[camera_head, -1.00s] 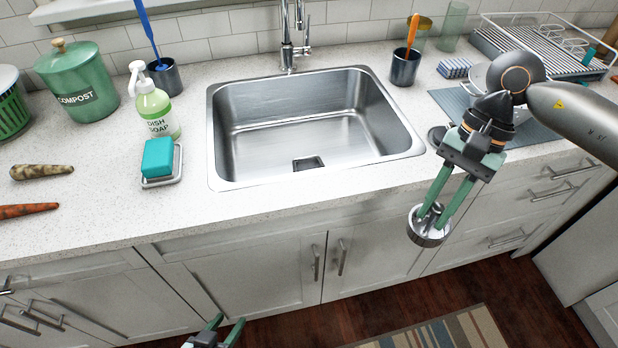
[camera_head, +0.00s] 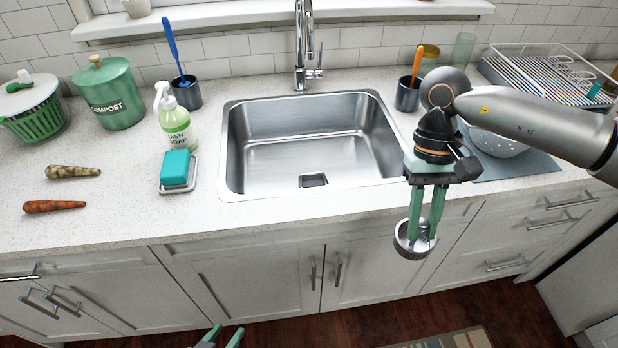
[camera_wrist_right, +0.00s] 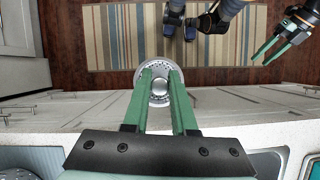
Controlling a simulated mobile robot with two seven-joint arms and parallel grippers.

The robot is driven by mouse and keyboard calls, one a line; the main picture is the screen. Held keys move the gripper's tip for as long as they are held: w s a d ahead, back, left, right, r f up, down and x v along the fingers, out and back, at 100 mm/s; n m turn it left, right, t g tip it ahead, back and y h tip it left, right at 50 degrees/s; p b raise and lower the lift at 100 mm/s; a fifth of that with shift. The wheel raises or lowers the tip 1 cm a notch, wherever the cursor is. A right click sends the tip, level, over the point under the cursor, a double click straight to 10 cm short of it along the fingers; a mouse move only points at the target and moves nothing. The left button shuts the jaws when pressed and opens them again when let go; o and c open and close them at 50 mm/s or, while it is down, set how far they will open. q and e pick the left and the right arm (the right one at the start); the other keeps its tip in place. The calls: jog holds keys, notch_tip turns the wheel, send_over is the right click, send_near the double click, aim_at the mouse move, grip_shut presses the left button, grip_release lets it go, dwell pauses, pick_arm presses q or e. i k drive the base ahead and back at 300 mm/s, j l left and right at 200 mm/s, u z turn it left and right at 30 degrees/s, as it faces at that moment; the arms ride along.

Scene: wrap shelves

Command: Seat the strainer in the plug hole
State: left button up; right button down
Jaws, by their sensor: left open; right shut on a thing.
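My right gripper (camera_head: 425,232) is shut on the round metal strainer (camera_head: 403,243) and holds it in the air in front of the counter's front edge, right of the sink. In the right wrist view the strainer (camera_wrist_right: 146,74) sits between the green fingertips (camera_wrist_right: 160,88). The plug hole (camera_head: 313,180) shows as a dark square opening at the front of the steel sink basin (camera_head: 310,140). My left gripper (camera_head: 222,338) is open and empty at the bottom edge of the head view, low in front of the cabinets. It also shows in the right wrist view (camera_wrist_right: 267,57).
The sink's rim is clear. The faucet (camera_head: 303,50) stands behind it. Dish soap (camera_head: 175,125) and a sponge (camera_head: 175,167) in a dish are left of the sink. A colander (camera_head: 497,144) on a mat and a dish rack (camera_head: 550,75) are on the right.

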aim_at(314, 185)
jog(key=i+l+u, duration=0.15)
jog(key=l+u, duration=0.2)
jog(key=i+l+u, duration=0.15)
jog(key=u, duration=0.2)
jog(key=i+l+u, duration=0.4)
jog(key=k+j, duration=0.05)
jog(key=j, duration=0.05)
